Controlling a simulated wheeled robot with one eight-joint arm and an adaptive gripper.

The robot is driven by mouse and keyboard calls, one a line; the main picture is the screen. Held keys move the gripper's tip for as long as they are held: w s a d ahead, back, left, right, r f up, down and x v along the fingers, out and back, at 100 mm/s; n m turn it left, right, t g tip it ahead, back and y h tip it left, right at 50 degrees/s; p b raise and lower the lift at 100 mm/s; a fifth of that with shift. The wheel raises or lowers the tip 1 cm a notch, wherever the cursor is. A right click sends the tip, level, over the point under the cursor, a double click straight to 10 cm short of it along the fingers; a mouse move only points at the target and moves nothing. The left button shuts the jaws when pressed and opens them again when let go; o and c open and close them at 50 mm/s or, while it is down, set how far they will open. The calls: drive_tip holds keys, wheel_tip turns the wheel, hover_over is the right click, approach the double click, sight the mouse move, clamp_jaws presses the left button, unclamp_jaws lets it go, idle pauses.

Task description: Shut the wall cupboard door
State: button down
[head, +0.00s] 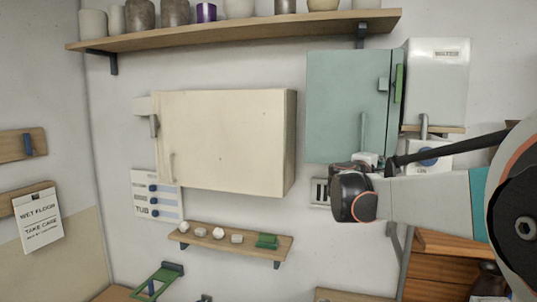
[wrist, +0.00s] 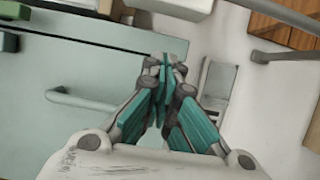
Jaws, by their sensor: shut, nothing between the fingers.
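A teal wall cupboard (head: 345,105) hangs right of centre in the head view, with a grey bar handle (head: 363,130) low on its front and a green piece (head: 398,83) at its right edge. Its teal face (wrist: 95,75) and bar handle (wrist: 80,100) also show in the wrist view. I cannot tell how far its door stands open. My gripper (wrist: 162,66) is shut and empty, its fingertips beside the right edge of the teal face. In the head view my gripper (head: 354,192) is just below the cupboard; whether it touches is unclear.
A cream cabinet (head: 225,140) hangs to the left. A grey box (head: 440,75) is close on the teal cupboard's right. A long shelf (head: 240,31) with pots runs above. A small shelf (head: 235,244) sits lower down. Bare wall lies between the two cabinets.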

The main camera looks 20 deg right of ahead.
drive_tip(key=x, duration=0.5)
drive_tip(key=shift+w, duration=0.15)
drive_tip(key=shift+a+f, duration=0.1)
drive_tip(key=shift+f, duration=0.05)
idle(0.4)
